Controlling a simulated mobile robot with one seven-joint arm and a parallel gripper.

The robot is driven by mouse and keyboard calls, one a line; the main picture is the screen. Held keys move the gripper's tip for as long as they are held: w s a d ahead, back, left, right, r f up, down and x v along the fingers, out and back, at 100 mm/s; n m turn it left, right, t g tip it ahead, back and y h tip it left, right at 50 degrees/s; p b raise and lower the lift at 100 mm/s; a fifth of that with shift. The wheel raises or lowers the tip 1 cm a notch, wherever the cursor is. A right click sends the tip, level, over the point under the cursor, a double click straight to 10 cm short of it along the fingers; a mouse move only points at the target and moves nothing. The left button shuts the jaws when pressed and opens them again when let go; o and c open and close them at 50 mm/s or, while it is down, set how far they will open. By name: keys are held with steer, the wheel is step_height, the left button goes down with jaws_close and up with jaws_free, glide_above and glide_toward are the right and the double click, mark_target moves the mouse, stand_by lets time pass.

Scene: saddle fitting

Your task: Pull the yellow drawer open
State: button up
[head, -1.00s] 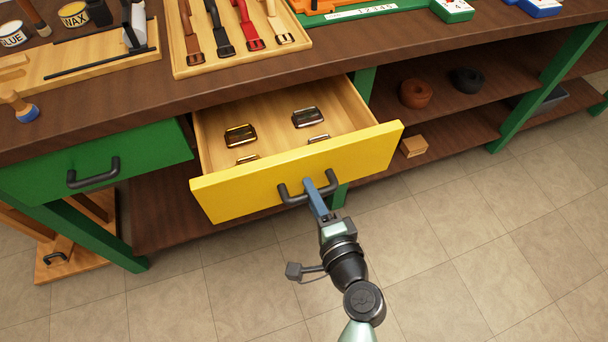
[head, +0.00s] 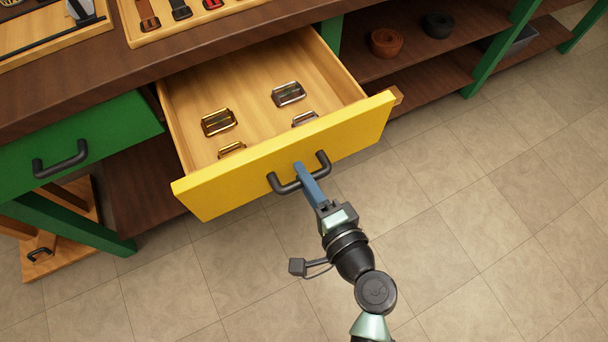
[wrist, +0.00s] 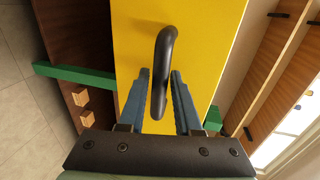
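The yellow drawer (head: 240,190) stands well out from under the bench, its wooden inside in view. Its black bar handle (head: 279,187) is on the front face. My gripper (head: 300,168) is at the middle of the handle, its blue fingers on either side of the bar. The yellow front (wrist: 215,30) fills the middle of that view.
Several metal buckles (head: 219,122) lie in the drawer. A closed green drawer (head: 90,135) is to the left. The shelf at right holds a brown coil (head: 386,43) and a black coil (head: 437,25). The tiled floor (head: 480,230) in front is clear.

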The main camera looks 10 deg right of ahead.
steer(key=shift+o, duration=1.2)
steer(key=shift+s, duration=0.1)
steer(key=v, duration=1.2)
steer(key=shift+s, duration=0.3)
steer(key=shift+w+d+r, duration=0.1)
steer(key=shift+d+r, duration=0.05)
